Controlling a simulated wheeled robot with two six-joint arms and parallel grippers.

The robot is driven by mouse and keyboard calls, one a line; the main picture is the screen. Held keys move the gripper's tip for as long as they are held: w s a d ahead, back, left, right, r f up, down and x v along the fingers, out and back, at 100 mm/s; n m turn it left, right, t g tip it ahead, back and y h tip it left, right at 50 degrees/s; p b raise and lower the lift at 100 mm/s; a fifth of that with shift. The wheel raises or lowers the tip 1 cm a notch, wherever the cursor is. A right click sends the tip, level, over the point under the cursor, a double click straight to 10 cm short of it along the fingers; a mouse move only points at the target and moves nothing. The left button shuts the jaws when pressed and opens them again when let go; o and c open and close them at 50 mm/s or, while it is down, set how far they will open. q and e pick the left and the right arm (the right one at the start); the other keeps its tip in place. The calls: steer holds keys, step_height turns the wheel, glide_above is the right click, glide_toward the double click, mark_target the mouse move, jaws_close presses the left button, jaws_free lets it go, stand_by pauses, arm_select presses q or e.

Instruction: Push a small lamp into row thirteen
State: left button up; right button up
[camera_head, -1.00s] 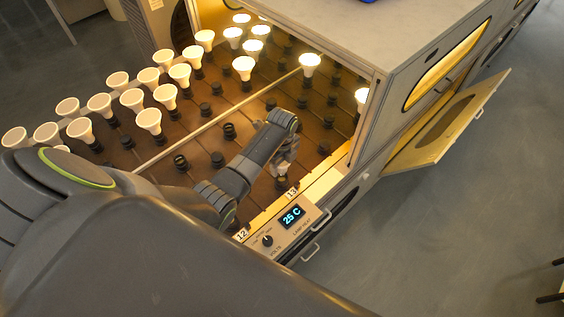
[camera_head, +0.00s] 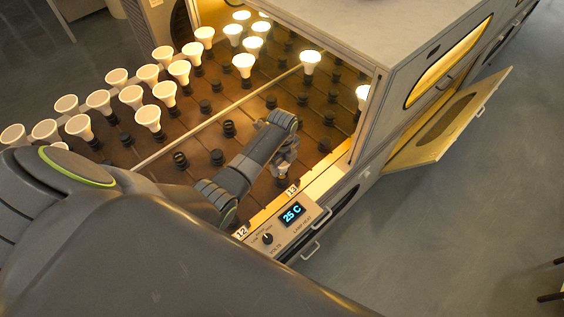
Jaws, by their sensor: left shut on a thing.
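My left gripper (camera_head: 284,165) is down inside the burn-in cabinet, near the front edge just behind the label for row thirteen (camera_head: 292,190). It is shut on a small pale lamp, mostly hidden by the gripper and arm. Dark sockets stand in rows on the rack floor (camera_head: 195,182) around it. Whether the held lamp touches a socket cannot be told. My right gripper is not in view.
Several white lamps (camera_head: 132,96) stand in sockets at the left and back, some lit. A long rail (camera_head: 214,118) crosses the rack. The grey cabinet housing (camera_head: 372,35) rises right of the arm. A display panel (camera_head: 293,213) reads 25 C. An open door (camera_head: 440,125) juts out right.

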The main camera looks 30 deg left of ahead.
arm_select(q)
steer(key=shift+f+b, duration=0.7)
steer(key=shift+f, duration=0.5)
steer(key=o, duration=1.1)
steer(key=shift+r, duration=0.1)
steer(key=shift+c, duration=0.2)
step_height(320, 180, up, 18)
steer(key=p, duration=0.1)
steer(key=shift+f, duration=0.25)
steer(key=shift+f, duration=0.1)
